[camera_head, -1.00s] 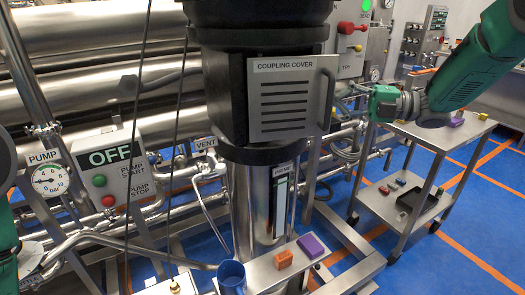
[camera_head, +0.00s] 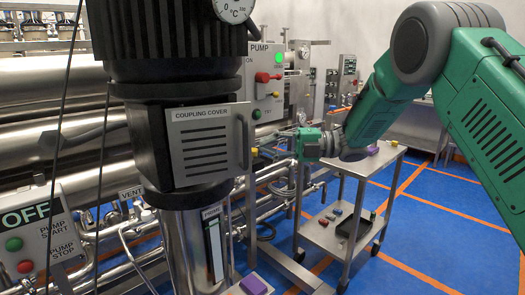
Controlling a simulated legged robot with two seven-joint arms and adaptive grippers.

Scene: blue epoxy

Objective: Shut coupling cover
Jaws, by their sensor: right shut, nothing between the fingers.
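The coupling cover (camera_head: 206,146) is a grey louvred panel on the black housing of the upright pump, left of centre. It has a bar handle (camera_head: 242,142) along its right edge. The panel lies across the front of the housing; I cannot tell whether it sits fully flush. My right gripper (camera_head: 286,147) is shut and empty, to the right of the handle and apart from it in the picture. Its green wrist (camera_head: 313,146) is in front of the pipework. My left gripper is not in view.
A steel cart (camera_head: 335,180) with small coloured blocks stands at the right. An OFF pump box (camera_head: 43,236) is at lower left. A purple block (camera_head: 255,284) lies below the pump. Blue floor at the right is largely clear.

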